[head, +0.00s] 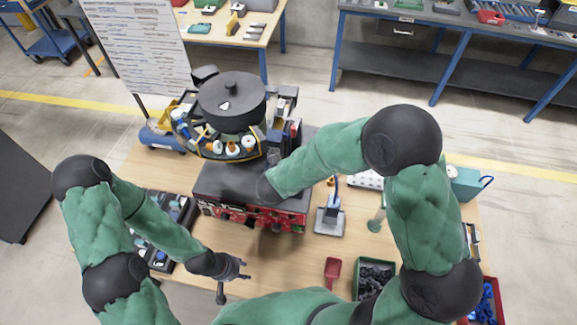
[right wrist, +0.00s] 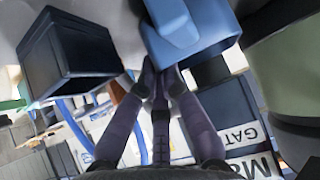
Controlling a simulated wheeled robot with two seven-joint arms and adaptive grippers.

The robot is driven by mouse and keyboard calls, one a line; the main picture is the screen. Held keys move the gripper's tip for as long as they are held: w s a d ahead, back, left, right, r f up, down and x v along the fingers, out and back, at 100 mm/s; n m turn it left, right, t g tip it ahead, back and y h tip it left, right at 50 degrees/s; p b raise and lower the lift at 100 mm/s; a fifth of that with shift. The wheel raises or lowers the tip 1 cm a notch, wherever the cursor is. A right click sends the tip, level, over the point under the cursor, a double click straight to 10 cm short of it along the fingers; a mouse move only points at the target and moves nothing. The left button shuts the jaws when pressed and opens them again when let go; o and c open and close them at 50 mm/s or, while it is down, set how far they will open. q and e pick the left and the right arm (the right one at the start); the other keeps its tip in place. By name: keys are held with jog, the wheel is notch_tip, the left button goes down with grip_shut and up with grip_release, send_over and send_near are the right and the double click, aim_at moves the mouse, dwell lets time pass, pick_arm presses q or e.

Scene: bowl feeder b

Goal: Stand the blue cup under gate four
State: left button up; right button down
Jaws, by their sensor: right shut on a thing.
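The blue cup (right wrist: 195,30) is in the right wrist view, at the top middle, between the fingertips of my right gripper (right wrist: 168,75), which is shut on it. A white label with the letters GATE (right wrist: 240,135) shows below right; its number is not readable. In the head view my right arm reaches to the bowl feeder (head: 231,98) with its dark top and red front (head: 255,217); the arm hides the right gripper and the cup. My left gripper (head: 242,268) is open and empty over the table's front left.
A dark open box (right wrist: 70,55) is at the left in the right wrist view. On the wooden table (head: 290,265) stand a dark parts tray (head: 160,257), a red scoop (head: 332,270), a green bin (head: 372,278) and a grey stand (head: 329,220). The front middle is mostly clear.

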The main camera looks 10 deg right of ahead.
pick_arm(q)
jog(key=shift+a, duration=0.1)
pick_arm(e)
jog(key=shift+a, duration=0.15)
pick_arm(q)
jog(key=shift+w, duration=0.15)
pick_arm(e)
jog(key=shift+w+f, duration=0.1)
jog(key=shift+w, duration=0.05)
pick_arm(q)
jog(key=shift+w, duration=0.1)
pick_arm(e)
jog(key=c, duration=1.7)
grip_release()
jog(key=shift+w+f, duration=0.1)
jog(key=shift+f, duration=0.05)
jog(key=shift+c, duration=0.2)
jog(key=shift+o, duration=0.2)
jog(key=shift+r, duration=0.25)
pick_arm(q)
notch_tip(320, 180, up, 3)
jog(key=p, duration=0.3)
jog(key=shift+r, duration=0.15)
pick_arm(e)
jog(key=v, duration=1.2)
